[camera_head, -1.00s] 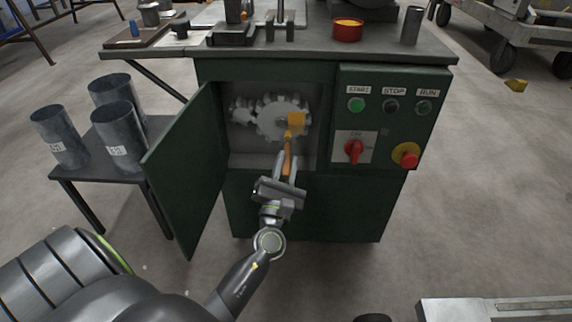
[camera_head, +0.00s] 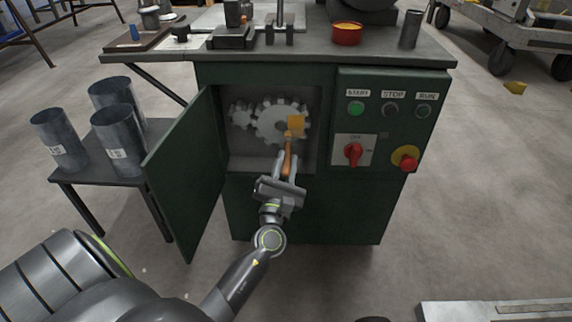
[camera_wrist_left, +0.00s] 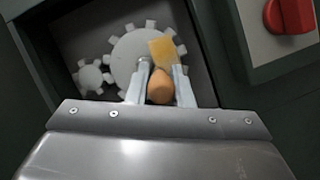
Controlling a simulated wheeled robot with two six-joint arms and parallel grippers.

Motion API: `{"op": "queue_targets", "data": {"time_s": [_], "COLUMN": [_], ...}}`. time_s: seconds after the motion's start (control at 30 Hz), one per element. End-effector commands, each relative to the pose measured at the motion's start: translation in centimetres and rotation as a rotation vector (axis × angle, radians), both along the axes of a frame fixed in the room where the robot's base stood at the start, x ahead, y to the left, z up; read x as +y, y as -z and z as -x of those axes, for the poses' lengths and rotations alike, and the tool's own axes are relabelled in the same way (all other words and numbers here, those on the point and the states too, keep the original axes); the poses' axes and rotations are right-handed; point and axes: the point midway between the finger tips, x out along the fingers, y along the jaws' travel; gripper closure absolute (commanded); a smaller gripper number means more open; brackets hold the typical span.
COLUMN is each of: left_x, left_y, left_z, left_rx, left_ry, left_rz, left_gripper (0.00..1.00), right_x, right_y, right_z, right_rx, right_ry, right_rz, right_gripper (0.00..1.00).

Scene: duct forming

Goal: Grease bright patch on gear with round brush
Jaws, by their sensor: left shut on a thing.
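The large gear (camera_head: 281,118) sits inside the open cabinet, with a small gear (camera_head: 241,115) to its left. A yellow-orange patch (camera_head: 296,123) shows at the right part of the large gear; it also shows in the left wrist view (camera_wrist_left: 163,51). My left gripper (camera_head: 286,168) is at the cabinet opening, shut on the brush's orange-brown handle (camera_head: 288,155), which points up toward the patch. In the left wrist view the handle's rounded end (camera_wrist_left: 160,88) is between the fingers and hides the brush head. Whether the brush touches the gear I cannot tell. My right gripper is out of view.
The cabinet door (camera_head: 186,170) stands open at the left. A control panel (camera_head: 384,123) with a red switch is right of the opening. A red tin (camera_head: 347,34) with orange contents stands on top. Metal cylinders (camera_head: 117,137) stand on a side table.

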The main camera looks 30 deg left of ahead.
Motion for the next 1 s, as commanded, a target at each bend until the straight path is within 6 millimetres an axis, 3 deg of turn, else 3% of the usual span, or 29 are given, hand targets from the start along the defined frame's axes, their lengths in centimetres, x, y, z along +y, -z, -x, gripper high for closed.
{"op": "queue_targets", "data": {"time_s": [0.4, 1.0], "left_x": [0.2, -3.2], "left_y": [0.0, 0.0], "left_z": [-0.6, -2.5], "left_rx": [-0.001, -0.001], "left_ry": [0.0, 0.0], "left_rz": [0.002, 0.0], "left_gripper": [1.0, 1.0], "right_x": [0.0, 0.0], "right_y": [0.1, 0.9], "right_z": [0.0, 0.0], "right_rx": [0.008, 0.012], "right_ry": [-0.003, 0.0], "right_rz": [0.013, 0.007], "right_gripper": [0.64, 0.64]}}
